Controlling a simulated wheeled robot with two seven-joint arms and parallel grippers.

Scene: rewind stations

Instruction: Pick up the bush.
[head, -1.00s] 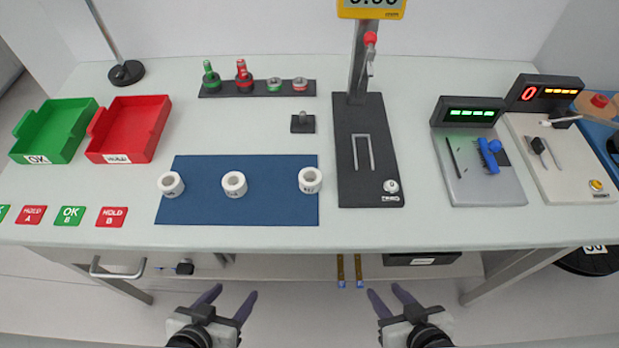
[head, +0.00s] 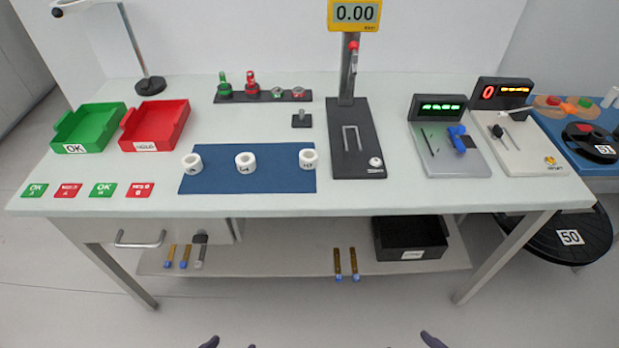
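A press stand (head: 358,150) stands right of the mat. A green tray (head: 84,137) and a red tray (head: 150,135) stand left. A rack of plugs (head: 262,97) and a small post (head: 302,119) are behind. The table's front edge (head: 300,212) lies between me and the mat.

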